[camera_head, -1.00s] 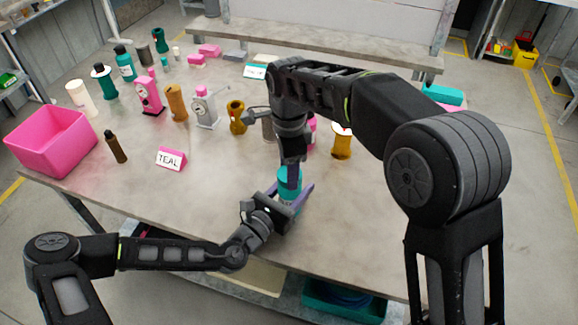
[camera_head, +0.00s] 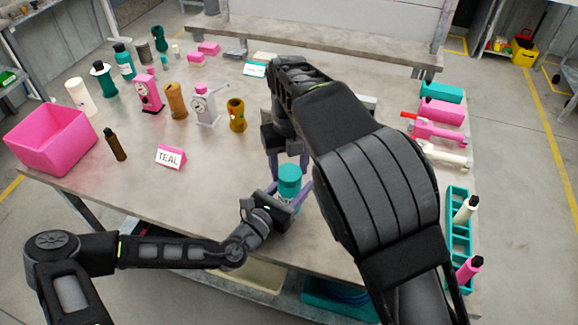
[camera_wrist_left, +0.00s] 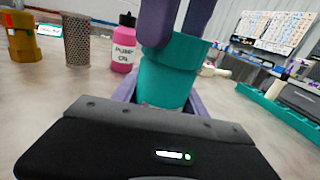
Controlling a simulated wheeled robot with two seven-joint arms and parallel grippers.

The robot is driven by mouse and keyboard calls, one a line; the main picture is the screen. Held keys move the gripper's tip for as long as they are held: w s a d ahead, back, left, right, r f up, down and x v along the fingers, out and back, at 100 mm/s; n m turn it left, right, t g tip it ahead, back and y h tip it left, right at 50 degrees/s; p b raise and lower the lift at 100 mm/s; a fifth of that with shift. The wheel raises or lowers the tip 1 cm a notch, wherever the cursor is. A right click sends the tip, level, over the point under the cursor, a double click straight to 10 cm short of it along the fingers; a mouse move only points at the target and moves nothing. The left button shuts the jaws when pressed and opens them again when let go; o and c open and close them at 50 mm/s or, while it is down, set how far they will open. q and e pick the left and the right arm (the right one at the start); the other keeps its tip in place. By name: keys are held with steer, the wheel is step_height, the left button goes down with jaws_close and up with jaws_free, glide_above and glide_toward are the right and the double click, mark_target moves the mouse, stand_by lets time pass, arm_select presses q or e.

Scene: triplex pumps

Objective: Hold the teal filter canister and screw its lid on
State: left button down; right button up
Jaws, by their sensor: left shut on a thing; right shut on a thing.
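The teal filter canister (camera_head: 289,188) stands upright near the table's front edge. In the left wrist view the canister (camera_wrist_left: 166,82) sits between the purple fingers of my left gripper (camera_head: 287,194), which is shut on its body. My right gripper (camera_head: 289,160) comes from above, its two purple fingers shut on the teal lid (camera_head: 289,171) at the top. In the left wrist view the right fingers reach down over the lid. Whether the lid sits fully level on the canister cannot be told.
Several bottles and pump parts stand at the back left. A teal rack (camera_head: 459,236) with bottles lies at the right edge.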

steer(key=o, duration=1.3)
steer(key=shift+r, duration=2.3)
steer(key=shift+d, duration=0.1)
steer(key=shift+c, duration=0.3)
